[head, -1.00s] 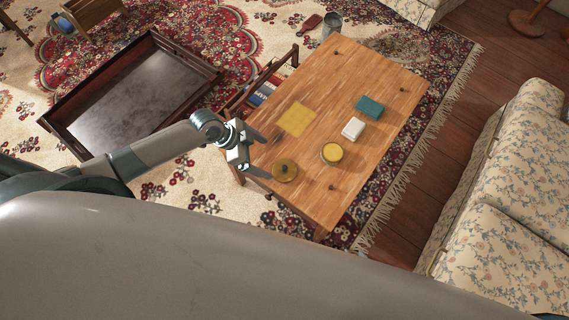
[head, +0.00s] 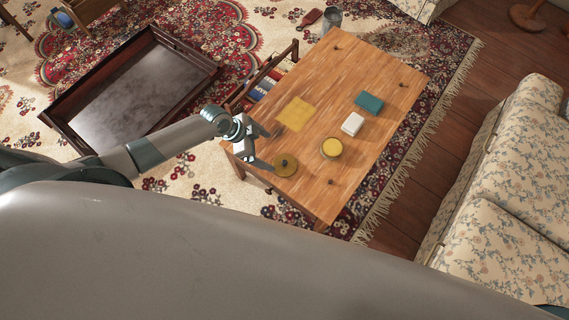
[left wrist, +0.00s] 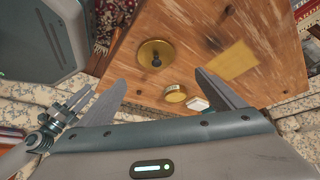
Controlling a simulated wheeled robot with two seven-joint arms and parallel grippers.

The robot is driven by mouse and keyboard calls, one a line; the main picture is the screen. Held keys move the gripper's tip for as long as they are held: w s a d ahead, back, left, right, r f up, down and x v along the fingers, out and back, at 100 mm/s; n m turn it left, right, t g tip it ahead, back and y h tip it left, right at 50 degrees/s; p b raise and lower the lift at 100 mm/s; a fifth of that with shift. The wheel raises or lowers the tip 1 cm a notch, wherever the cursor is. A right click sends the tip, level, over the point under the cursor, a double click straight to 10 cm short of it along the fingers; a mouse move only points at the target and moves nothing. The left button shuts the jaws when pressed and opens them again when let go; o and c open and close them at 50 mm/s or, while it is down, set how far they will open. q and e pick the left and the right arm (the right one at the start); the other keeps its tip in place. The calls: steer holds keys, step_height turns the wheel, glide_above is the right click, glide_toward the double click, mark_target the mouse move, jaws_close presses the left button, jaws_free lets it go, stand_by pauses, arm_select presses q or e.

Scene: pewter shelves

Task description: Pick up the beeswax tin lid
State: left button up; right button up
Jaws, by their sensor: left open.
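The beeswax tin lid (head: 285,164) is a round, dark gold disc with a dark knob, lying on the wooden table near its left front edge. It also shows in the left wrist view (left wrist: 156,53), beyond the fingertips. My left gripper (head: 269,151) is open and empty, at the table's left edge just beside the lid in the head view. In the left wrist view its two fingers (left wrist: 161,79) are spread apart with nothing between them. The open tin (head: 331,147) with yellow wax stands right of the lid. My right gripper (left wrist: 76,102) appears small in the left wrist view; its jaws are unclear.
A white block (head: 352,125), a teal box (head: 369,104) and a yellow cloth (head: 296,114) lie farther back on the table. A floral sofa (head: 515,200) stands at right. A large dark tray-like piece (head: 130,90) is on the rug at left. Bare tabletop surrounds the lid.

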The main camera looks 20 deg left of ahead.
mark_target(284, 162)
arm_select(q)
steer(key=x, duration=0.7)
steer(key=shift+d+f, duration=0.35)
steer(key=shift+f, duration=0.05)
steer(key=shift+s+x, duration=0.2)
steer(key=shift+x, duration=1.95)
steer(key=c, duration=0.9)
